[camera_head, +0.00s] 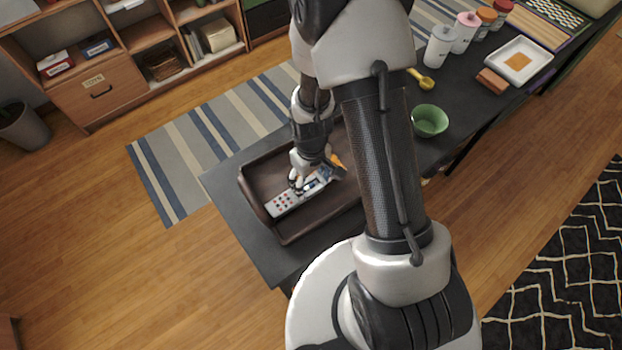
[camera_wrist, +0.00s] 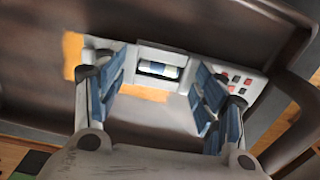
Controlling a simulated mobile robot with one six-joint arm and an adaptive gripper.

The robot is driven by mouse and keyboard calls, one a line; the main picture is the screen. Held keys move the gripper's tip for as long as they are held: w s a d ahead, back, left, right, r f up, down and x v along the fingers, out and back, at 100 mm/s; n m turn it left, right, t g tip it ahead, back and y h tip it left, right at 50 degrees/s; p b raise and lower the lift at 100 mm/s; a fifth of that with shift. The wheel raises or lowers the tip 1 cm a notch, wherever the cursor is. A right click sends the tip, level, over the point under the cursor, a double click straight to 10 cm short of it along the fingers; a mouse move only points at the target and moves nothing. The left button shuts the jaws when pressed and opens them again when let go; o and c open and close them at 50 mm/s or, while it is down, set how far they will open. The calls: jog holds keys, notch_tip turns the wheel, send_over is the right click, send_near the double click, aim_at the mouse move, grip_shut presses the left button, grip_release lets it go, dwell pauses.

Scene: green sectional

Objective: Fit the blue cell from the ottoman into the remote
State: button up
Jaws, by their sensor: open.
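The remote (camera_head: 284,199) is a light grey bar with red buttons, lying in a dark brown tray (camera_head: 262,219). In the wrist view the remote (camera_wrist: 245,78) has an open rectangular bay, and a blue-and-white cell (camera_wrist: 160,71) lies inside it. I cannot tell whether the cell is fully seated. My gripper (camera_wrist: 157,96) is open, with its blue-padded fingers apart on either side of the bay and nothing held between them. In the head view my gripper (camera_head: 300,183) is low over the remote, and my arm hides part of the tray.
An orange item (camera_head: 337,161) lies in the tray beside the remote. The tray walls stand close around. A green bowl (camera_head: 430,121), a yellow scoop (camera_head: 421,79), several jars and a white dish (camera_head: 519,62) are farther along the dark surface (camera_head: 230,184).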

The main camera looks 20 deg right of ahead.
notch_tip(320, 180, up, 12)
jog(key=shift+f, duration=0.2)
dwell(0.8)
